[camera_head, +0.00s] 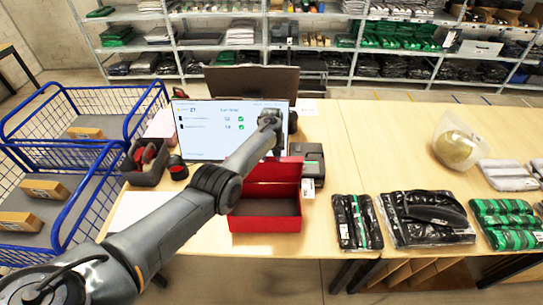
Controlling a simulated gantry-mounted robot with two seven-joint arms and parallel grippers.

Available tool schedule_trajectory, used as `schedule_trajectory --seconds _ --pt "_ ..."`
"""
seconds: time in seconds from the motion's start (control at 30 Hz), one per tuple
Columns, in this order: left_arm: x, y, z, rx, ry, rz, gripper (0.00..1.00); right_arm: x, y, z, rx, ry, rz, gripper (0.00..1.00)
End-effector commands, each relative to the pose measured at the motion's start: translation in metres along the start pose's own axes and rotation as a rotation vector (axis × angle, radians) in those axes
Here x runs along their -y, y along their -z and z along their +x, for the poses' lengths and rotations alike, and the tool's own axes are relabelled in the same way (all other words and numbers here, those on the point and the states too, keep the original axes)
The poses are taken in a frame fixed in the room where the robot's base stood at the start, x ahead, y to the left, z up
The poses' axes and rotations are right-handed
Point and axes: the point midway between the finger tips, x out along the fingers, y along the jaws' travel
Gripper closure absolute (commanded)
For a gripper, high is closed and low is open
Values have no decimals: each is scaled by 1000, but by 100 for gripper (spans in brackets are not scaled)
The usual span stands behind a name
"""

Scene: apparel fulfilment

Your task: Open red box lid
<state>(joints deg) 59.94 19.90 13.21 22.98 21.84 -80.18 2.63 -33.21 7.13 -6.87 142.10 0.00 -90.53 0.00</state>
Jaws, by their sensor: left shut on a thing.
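The red box (265,222) stands near the front edge of the table, and its dark inside shows. Its red lid (272,172) stands raised at the back of the box. My left arm reaches in from the lower left and crosses in front of part of the box and lid. My left gripper (279,148) points down at the lid's upper edge and is shut on the lid. Its fingertips are small and hard to see against the screen. My right gripper is out of view.
A monitor (215,140) stands behind the box, with a dark device (308,160) to the right. Black packages (425,218) and green packages (508,222) lie right. A clear bag (458,145) sits farther back. Blue-rimmed carts (62,185) stand left. Bare table (375,140) lies between.

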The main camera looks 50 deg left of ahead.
Motion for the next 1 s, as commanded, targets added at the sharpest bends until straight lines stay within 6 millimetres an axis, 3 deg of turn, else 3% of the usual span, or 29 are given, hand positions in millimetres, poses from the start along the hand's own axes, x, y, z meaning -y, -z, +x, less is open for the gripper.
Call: schedule_trajectory --seconds 0.27,0.3,0.47,0.77,1.0 --pt "0 2 -2 -7 -2 0 100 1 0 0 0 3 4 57" --pt "0 2 -2 -7 -2 0 49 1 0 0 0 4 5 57" --pt "0 2 -2 -5 -2 0 26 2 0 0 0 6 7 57" --pt "0 1 -2 -2 -1 0 26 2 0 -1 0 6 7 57" --pt "0 1 -23 -3 0 1 26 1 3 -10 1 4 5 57"
